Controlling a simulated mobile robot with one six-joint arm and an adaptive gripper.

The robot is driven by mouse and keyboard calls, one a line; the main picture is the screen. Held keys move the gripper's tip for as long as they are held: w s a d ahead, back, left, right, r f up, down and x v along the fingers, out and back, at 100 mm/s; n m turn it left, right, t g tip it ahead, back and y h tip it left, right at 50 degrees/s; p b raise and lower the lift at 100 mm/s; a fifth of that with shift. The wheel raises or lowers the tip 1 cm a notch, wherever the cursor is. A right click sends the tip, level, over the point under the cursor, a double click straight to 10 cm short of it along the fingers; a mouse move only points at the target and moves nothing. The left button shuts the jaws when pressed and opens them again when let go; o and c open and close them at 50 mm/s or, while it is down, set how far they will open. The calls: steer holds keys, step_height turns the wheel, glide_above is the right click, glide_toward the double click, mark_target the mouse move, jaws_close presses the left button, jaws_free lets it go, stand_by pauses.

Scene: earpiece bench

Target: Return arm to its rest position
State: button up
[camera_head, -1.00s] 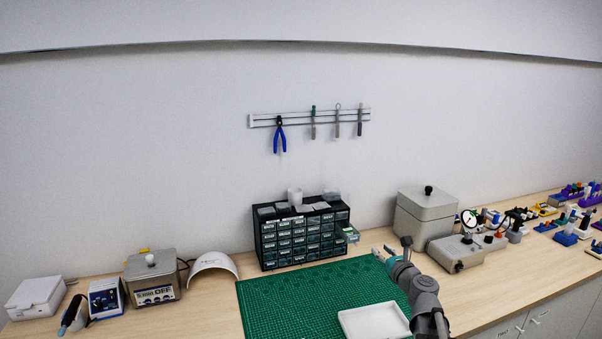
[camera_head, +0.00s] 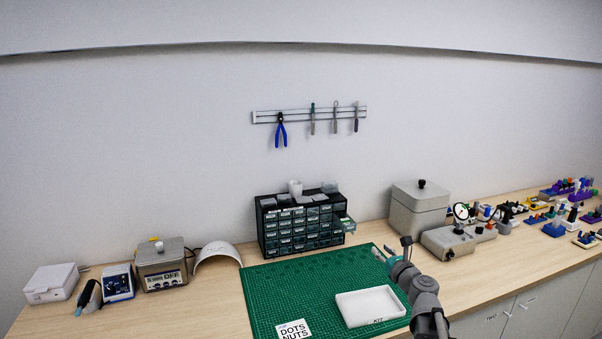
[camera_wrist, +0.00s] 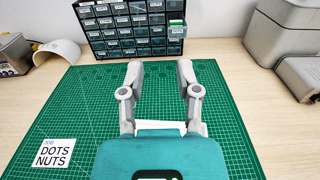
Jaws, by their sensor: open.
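My gripper (camera_head: 383,252) is open and empty above the right part of the green cutting mat (camera_head: 268,295). In the wrist view its two fingers (camera_wrist: 160,78) stand apart with bare mat between and beyond them. The dark drawer cabinet (camera_head: 268,243) stands behind the mat, and one drawer (camera_head: 348,224) at its right side is pulled out. That drawer also shows in the wrist view (camera_wrist: 177,30) with something green in it. A white tray (camera_head: 370,306) marked KIT lies on the mat left of my arm.
A card reading DOTS NUTS (camera_head: 293,329) lies at the mat's front. A grey lidded box (camera_head: 419,211) and a gauge device (camera_head: 449,240) stand to the right. An ultrasonic cleaner (camera_head: 161,265) and a white curved shell (camera_head: 216,256) stand to the left. The mat's middle is clear.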

steer(key=s+a+f+n+g+b, duration=0.1)
steer(key=s+a+f+n+g, duration=0.2)
steer(key=a+f+n, duration=0.1)
steer(key=s+a+f+n+g+y, duration=0.1)
steer(key=s+a+f+n+g, duration=0.2)
steer(key=n, duration=0.6)
steer(key=s+a+f+n+g+b, duration=0.1)
steer(key=s+a+f+n+g, duration=0.3)
steer(key=f+n, duration=0.3)
steer(key=shift+s+a+f+y+b, duration=0.3)
steer(key=shift+s+a+b, duration=0.05)
steer(key=shift+s, duration=0.05)
steer(key=s+d+f+n+g+h+b, duration=0.1)
steer(key=s+d+f+n+g+h, duration=0.1)
steer(key=s+n, duration=0.4)
steer(key=s+d+f+n+g+h+b, duration=0.1)
steer(key=s+d+f+n+g+h, duration=0.1)
steer(key=s+f+n+g+h, duration=0.3)
steer(key=shift+s+d+f+n, duration=0.35)
steer(key=shift+s+f+n, duration=0.45)
steer(key=shift+s, duration=0.25)
steer(key=shift+a, duration=0.1)
